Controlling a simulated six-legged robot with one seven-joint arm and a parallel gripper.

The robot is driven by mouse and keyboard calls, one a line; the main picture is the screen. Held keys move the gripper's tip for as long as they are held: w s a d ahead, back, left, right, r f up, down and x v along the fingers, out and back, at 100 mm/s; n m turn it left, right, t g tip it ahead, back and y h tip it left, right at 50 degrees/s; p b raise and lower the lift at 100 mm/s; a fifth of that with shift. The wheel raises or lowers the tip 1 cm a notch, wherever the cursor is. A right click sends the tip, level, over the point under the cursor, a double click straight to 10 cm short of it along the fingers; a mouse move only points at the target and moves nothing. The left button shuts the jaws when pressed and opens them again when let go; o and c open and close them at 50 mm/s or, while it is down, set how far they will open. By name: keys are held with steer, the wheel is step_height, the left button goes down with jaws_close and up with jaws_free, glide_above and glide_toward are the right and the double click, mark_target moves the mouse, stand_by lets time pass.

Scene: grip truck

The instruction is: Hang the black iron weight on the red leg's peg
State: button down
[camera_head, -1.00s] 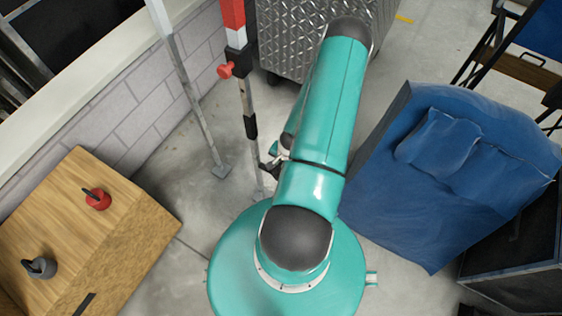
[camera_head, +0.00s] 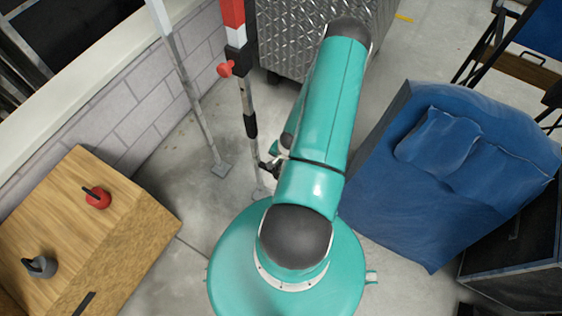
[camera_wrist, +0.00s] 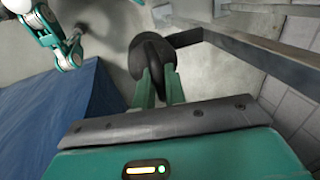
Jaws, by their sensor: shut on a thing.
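The black iron weight (camera_wrist: 139,58) is round with a loop handle and shows at the top middle of the wrist view. My gripper (camera_wrist: 159,92) is shut on its handle. The red leg (camera_head: 232,14) stands upright left of my arm in the head view, red and white above and metal below, with a red knob (camera_head: 225,70) at its side. In the wrist view a short dark peg (camera_wrist: 187,38) juts from a metal leg (camera_wrist: 250,52) toward the weight. I cannot tell whether they touch.
A wooden box (camera_head: 120,235) at left carries a red weight (camera_head: 98,197) and a grey weight (camera_head: 40,266). Another metal leg (camera_head: 190,90) stands left of the red leg. A blue cover (camera_head: 420,200) lies right; a patterned metal case (camera_head: 290,35) stands behind.

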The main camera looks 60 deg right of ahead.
steer(key=shift+f, duration=0.1)
steer(key=c, duration=1.4)
jaws_free()
steer(key=shift+w, duration=0.1)
steer(key=shift+o, duration=0.2)
step_height(320, 180, up, 14)
steer(key=s, duration=0.2)
steer(key=shift+s+f, duration=0.2)
steer(key=shift+s, duration=0.2)
steer(key=shift+d, duration=0.1)
